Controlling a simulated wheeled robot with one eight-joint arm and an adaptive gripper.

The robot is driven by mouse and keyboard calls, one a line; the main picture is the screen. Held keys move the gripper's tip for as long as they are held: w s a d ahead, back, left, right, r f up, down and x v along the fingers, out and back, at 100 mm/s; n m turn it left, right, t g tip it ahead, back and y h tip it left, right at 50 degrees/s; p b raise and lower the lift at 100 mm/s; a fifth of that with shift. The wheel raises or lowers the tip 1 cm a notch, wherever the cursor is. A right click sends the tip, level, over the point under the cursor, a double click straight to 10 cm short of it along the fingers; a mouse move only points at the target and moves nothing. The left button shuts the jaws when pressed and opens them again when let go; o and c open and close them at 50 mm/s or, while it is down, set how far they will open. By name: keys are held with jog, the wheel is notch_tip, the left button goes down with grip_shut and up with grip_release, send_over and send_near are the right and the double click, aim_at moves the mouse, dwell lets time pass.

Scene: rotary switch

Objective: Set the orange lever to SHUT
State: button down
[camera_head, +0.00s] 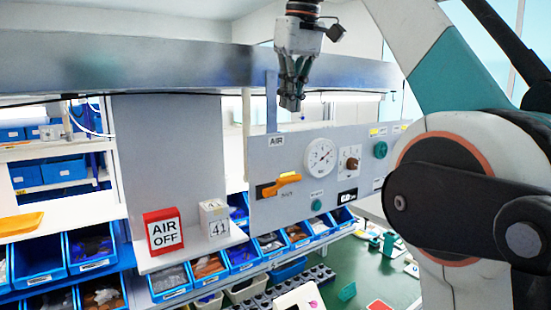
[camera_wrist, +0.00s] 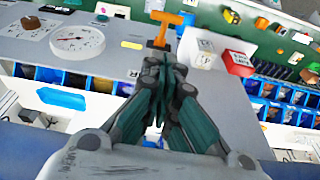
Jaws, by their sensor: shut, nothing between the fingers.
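The orange lever (camera_head: 280,184) sits at the lower left of the grey panel (camera_head: 262,214) in the head view. It lies nearly level across a dark plate, its right end slightly raised. Small lettering below it is too small to read surely. In the wrist view the lever (camera_wrist: 163,31) shows just beyond the fingertips as an orange T-shape. My gripper (camera_head: 291,104) is above the panel's top edge in the head view, pointing down, shut and empty, apart from the lever. It also shows in the wrist view (camera_wrist: 160,64) with its fingertips together.
Right of the lever are a round gauge (camera_head: 320,156), a brown knob (camera_head: 351,161) and a green knob (camera_head: 380,150). A red AIR OFF sign (camera_head: 164,232) and a white calendar block (camera_head: 214,220) stand on the left shelf. Blue bins (camera_head: 208,268) line up below.

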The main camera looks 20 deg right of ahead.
jog(key=shift+r, duration=0.3)
jog(key=shift+s, duration=0.1)
jog(key=shift+f, duration=0.1)
jog(key=x, duration=0.4)
jog(key=b+x, duration=0.1)
jog(key=x, duration=0.3)
jog(key=s+b+x, duration=0.1)
jog(key=x, duration=0.2)
jog(key=shift+f, duration=0.5)
jog(key=shift+s+d+f, duration=0.1)
jog(key=shift+s+f, duration=0.1)
jog(key=shift+f, duration=0.75)
